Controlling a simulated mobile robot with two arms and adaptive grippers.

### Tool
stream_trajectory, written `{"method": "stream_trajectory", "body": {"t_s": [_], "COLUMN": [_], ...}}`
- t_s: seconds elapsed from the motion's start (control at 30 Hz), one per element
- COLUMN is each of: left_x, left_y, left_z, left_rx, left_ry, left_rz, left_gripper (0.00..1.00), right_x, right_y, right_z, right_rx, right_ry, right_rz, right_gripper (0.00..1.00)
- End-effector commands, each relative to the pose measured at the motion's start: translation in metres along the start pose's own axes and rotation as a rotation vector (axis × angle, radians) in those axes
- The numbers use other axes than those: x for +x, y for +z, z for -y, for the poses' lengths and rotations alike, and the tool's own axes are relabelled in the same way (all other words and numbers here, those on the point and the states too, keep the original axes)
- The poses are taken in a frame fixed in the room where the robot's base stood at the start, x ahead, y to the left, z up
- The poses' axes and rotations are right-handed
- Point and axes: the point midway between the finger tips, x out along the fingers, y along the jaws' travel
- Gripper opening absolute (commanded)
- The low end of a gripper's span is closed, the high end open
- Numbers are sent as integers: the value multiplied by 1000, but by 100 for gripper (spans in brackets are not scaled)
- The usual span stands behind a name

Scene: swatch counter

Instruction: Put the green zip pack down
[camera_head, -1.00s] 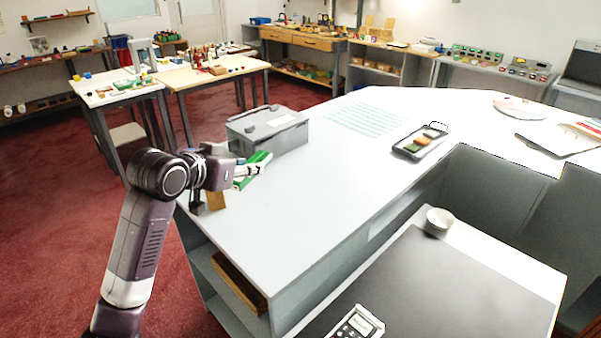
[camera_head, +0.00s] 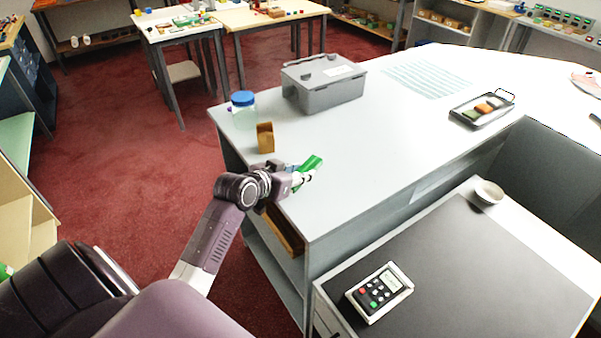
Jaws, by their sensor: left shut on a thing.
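The green zip pack (camera_head: 311,163) is held at the tip of my left gripper (camera_head: 304,177), near the left edge of the white counter (camera_head: 365,150). The gripper is shut on the pack, and its fingers hide the lower part. The pack is tilted, with its green end pointing up and to the right. I cannot tell whether it touches the counter top. My right gripper is not in view.
Behind the pack stand a small brown block (camera_head: 265,138), a blue-lidded jar (camera_head: 243,110) and a grey lidded box (camera_head: 323,84). A black tray (camera_head: 467,117) with coloured pieces lies further right. The counter's middle is clear.

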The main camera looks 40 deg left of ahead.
Motion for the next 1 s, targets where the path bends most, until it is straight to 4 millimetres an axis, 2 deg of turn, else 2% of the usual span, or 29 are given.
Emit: {"method": "stream_trajectory", "body": {"t_s": [0.1,0.43,0.47,0.6,1.0], "left_x": [4,5,5,5,1], "left_y": [6,9,10,9,7], "left_z": [0,0,0,0,0], "left_rx": [0,2,2,1,2], "left_ry": [0,-1,-1,-1,-1], "left_rz": [-2,-2,-2,-1,-1], "left_gripper": [4,4,29,45,46], "right_x": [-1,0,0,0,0], "right_y": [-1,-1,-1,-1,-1], "right_z": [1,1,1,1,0], "right_rx": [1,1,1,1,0], "right_ry": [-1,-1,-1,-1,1], "right_rz": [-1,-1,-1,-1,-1], "right_gripper": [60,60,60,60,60]}}
